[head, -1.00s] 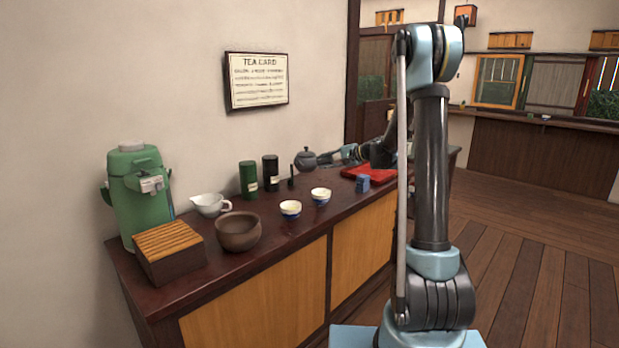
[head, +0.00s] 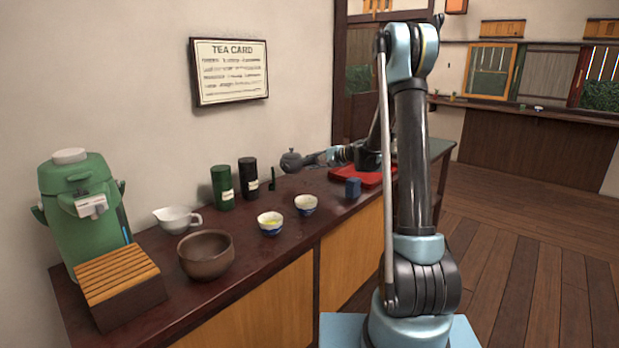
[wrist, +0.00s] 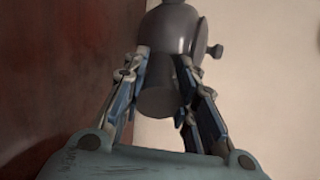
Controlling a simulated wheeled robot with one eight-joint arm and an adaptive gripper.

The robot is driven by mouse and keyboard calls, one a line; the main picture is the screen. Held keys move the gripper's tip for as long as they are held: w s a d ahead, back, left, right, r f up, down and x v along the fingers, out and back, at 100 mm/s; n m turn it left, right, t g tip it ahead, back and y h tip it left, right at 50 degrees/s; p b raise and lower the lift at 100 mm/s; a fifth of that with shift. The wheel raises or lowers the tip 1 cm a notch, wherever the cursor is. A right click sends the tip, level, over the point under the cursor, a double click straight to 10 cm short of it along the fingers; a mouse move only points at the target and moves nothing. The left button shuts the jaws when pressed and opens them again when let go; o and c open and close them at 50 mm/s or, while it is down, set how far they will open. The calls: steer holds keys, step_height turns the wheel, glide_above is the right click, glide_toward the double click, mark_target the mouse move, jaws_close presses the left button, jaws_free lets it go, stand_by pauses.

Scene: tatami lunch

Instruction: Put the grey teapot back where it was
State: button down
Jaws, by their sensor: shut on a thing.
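The small dark grey teapot (head: 291,161) is held above the far part of the dark counter (head: 255,255), beyond the two cups. My gripper (head: 312,159) reaches it from the right. In the wrist view the grey teapot (wrist: 172,45) sits between the two fingers of my gripper (wrist: 165,92), which are shut on it, seemingly at its handle. A short spout or knob sticks out to the right there. The teapot looks about upright in the head view. Any gap between its base and the counter is hard to judge.
A black canister (head: 248,174), green canister (head: 223,187), two cups (head: 306,205) (head: 270,223), white pitcher (head: 176,220), brown bowl (head: 206,254), slatted box (head: 122,286) and green dispenser (head: 85,215) stand on the counter.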

steer(key=shift+d+f, duration=0.15)
steer(key=shift+f, duration=2.4)
steer(key=c, duration=1.2)
jaws_free()
steer(key=shift+c, duration=0.2)
steer(key=v, duration=1.2)
